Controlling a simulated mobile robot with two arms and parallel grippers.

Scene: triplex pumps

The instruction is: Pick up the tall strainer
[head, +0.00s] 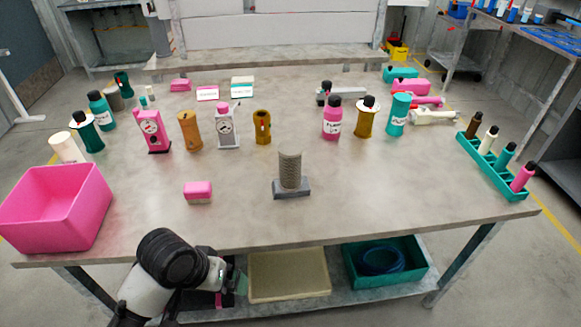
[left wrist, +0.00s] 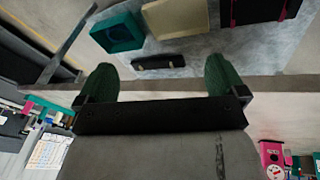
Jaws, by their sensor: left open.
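The tall strainer (head: 290,168) looks to be the grey mesh cylinder standing upright on a dark grey base, near the front middle of the table in the head view. I do not make it out in the left wrist view. My left gripper (head: 236,283) is low at the table's front edge, left of the strainer and apart from it. In the left wrist view its two green fingertips (left wrist: 160,78) are spread wide with nothing between them. My right gripper is in neither view.
A pink bin (head: 55,208) stands at the table's left front, and a pink-and-white block (head: 198,192) lies left of the strainer. Bottles and pump parts stand behind. A teal rack (head: 478,160) is at the right. Below, the shelf holds a beige tray (head: 289,275) and teal bin (head: 421,272).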

